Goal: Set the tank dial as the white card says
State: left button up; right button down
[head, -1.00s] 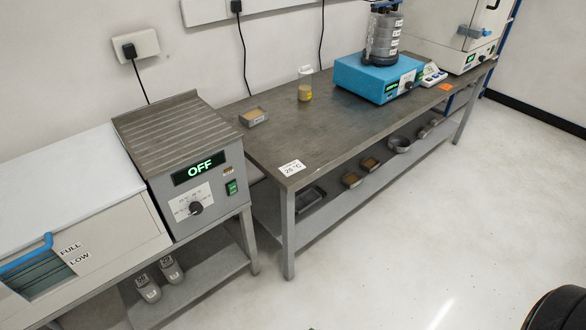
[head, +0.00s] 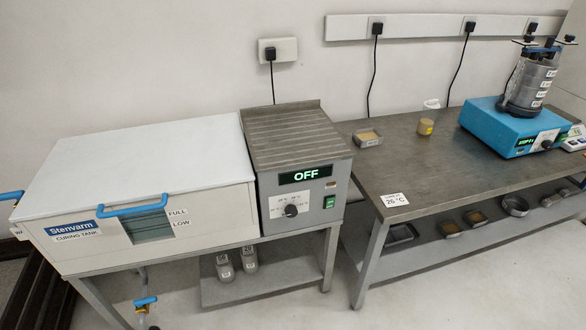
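The curing tank (head: 140,170) stands at the left, with a white lid, a blue handle and a level window marked FULL and LOW. Its grey control box (head: 300,180) is joined on the right. The box's display (head: 305,175) reads OFF in green. The round black dial (head: 291,211) sits below the display on a white scale plate, whose markings are too small to read. A green switch (head: 329,202) is right of the dial. The white card (head: 395,200) lies at the bench's front left corner and appears to read 26 °C. Neither gripper is in view.
The steel bench (head: 425,160) stands right of the tank, with a gap between. Grey containers (head: 237,262) stand on the shelf under the control box. A blue-handled tap (head: 145,302) hangs below the tank.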

aim_at(291, 211)
jog(key=i+u, duration=0.2)
jog(key=u, duration=0.25)
jog(key=i+u, duration=0.2)
jog(key=u, duration=0.3)
